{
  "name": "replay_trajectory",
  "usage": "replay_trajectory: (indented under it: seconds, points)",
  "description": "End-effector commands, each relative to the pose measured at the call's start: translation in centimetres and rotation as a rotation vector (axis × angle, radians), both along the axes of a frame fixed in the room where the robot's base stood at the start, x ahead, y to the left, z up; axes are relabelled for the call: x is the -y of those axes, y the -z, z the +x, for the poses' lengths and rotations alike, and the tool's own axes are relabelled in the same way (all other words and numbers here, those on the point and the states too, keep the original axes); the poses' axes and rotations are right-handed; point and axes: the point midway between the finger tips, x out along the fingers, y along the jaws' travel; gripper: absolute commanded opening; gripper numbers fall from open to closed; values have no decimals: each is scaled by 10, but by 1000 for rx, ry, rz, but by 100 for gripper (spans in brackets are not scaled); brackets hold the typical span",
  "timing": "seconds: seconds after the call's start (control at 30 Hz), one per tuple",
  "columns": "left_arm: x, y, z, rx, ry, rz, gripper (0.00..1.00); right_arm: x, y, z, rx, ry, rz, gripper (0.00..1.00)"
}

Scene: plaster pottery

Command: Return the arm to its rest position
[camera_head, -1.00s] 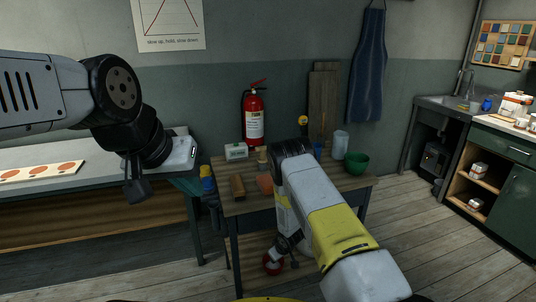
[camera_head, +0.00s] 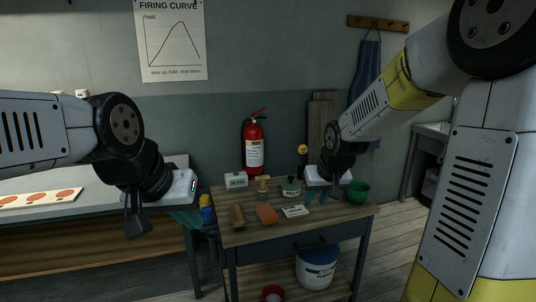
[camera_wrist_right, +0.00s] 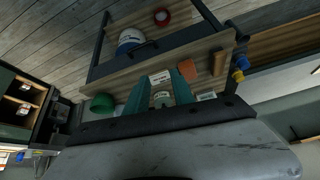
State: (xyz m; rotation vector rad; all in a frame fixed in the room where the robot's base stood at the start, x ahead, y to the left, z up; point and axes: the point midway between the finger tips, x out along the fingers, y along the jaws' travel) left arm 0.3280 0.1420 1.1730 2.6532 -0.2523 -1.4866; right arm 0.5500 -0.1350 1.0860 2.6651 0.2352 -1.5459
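My right arm comes in from the upper right, and its right gripper (camera_head: 322,194) hangs over the right half of the work table (camera_head: 345,230). Its teal fingers stand apart in the right wrist view (camera_wrist_right: 162,90), with nothing held between them. A lidded jar (camera_wrist_right: 162,99) and a white card (camera_wrist_right: 160,77) show beyond the gap. My left arm reaches in from the left, and its left gripper (camera_head: 186,214) points down beside the grey bench. Its fingers overlap from this side, so their opening is hidden.
On the table are a brown block (camera_head: 237,217), an orange block (camera_head: 266,214), the jar (camera_head: 290,188) and a green bowl (camera_head: 357,191). A plaster bucket (camera_head: 317,267) stands on the lower shelf. A fire extinguisher (camera_head: 254,145) hangs behind. The grey bench (camera_head: 90,205) is at left.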

Motion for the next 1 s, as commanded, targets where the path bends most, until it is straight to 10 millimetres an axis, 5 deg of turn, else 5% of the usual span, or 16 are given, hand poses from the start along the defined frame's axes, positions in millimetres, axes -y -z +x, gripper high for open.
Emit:
replay_trajectory:
  seconds: [0.03,0.23,0.5,0.6,1.0]
  points:
    - [0,0,0,0,0,0,0,3,-20,-20,11,11,16,29]
    - [0,0,0,0,0,0,0,10,-65,-101,17,42,70,29]
    - [0,0,0,0,0,0,0,9,-87,-194,21,58,119,29]
    - [0,0,0,0,0,0,0,8,-87,-212,20,59,127,29]
    - [0,0,0,0,0,0,0,8,-87,-213,20,59,127,29]
